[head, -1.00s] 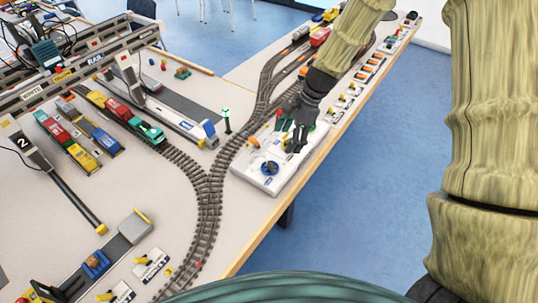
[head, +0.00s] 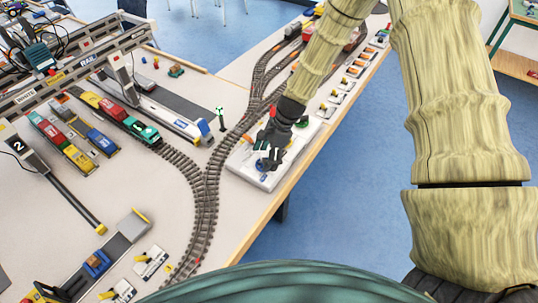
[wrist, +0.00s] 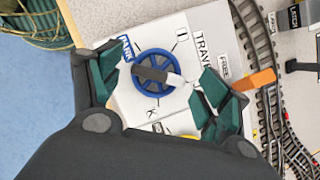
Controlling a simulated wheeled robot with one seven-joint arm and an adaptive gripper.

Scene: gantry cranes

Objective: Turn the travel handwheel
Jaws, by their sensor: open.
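The travel handwheel is a blue spoked wheel (wrist: 157,72) with a dark and light grip bar across it. It sits on a white control box (head: 243,171), and lettering starting "TRAVE" shows beside it in the wrist view. In the head view the handwheel (head: 264,165) is partly hidden by my gripper. My gripper (wrist: 155,88) is open, with one green-padded finger on each side of the wheel. The fingers look apart from the rim. I cannot tell the exact height of the fingertips over the wheel.
An orange lever (wrist: 255,81) stands close to the right finger in the wrist view. Railway track (head: 208,190) with a junction runs left of the box. A small green signal (head: 220,117) stands beyond it. The table's wooden edge (head: 318,148) is close on the right.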

